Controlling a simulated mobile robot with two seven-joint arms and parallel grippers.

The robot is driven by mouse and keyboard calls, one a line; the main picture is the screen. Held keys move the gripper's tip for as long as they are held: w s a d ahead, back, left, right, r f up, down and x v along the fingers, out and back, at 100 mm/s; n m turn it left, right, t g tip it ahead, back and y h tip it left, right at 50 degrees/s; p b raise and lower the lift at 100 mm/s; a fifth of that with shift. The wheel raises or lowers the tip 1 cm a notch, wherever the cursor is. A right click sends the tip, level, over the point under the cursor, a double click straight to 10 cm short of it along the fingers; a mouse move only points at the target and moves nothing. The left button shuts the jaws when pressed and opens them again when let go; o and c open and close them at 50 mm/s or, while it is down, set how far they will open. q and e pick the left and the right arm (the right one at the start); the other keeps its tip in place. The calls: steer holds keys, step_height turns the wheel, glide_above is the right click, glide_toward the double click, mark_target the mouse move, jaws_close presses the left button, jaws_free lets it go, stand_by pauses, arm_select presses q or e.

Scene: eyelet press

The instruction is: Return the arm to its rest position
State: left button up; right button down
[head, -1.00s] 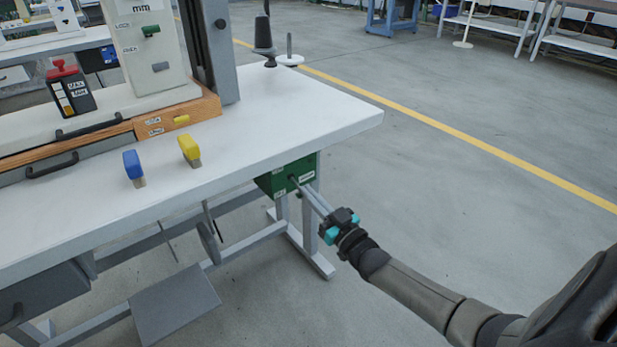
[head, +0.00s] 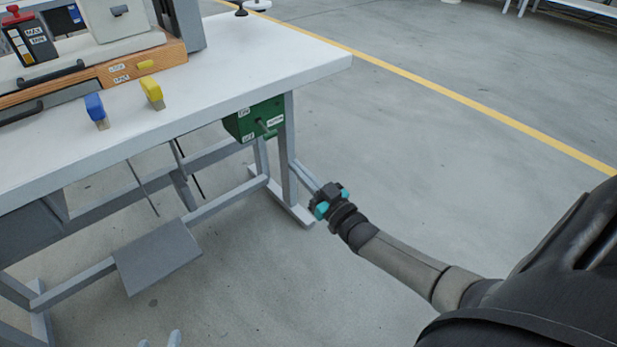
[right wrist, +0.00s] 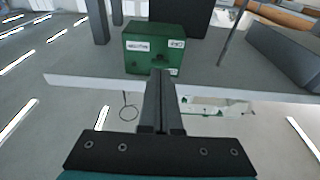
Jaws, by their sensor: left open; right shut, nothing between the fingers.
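My right gripper (head: 296,163) is shut and empty, low beside the table's right leg. Its fingers point up and left, and they are apart from the green switch box (head: 254,121) under the tabletop. A small lever (head: 267,129) sticks out of the box's front. In the right wrist view the shut fingers (right wrist: 162,75) lie close together, with the green box (right wrist: 153,50) beyond them. Two fingertips of my left gripper (head: 159,341) show at the bottom edge, spread apart with nothing seen between them; the rest of that arm is out of view.
The white tabletop (head: 230,75) carries a blue-handled tool (head: 95,106), a yellow-handled tool (head: 152,91) and the press on its wooden base (head: 165,57). A grey pedal (head: 158,257) hangs on the frame below. The floor right of the table (head: 420,150) is clear.

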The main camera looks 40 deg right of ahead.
steer(key=shift+s+f, duration=0.15)
steer(key=shift+s, duration=0.1)
stand_by(0.5)
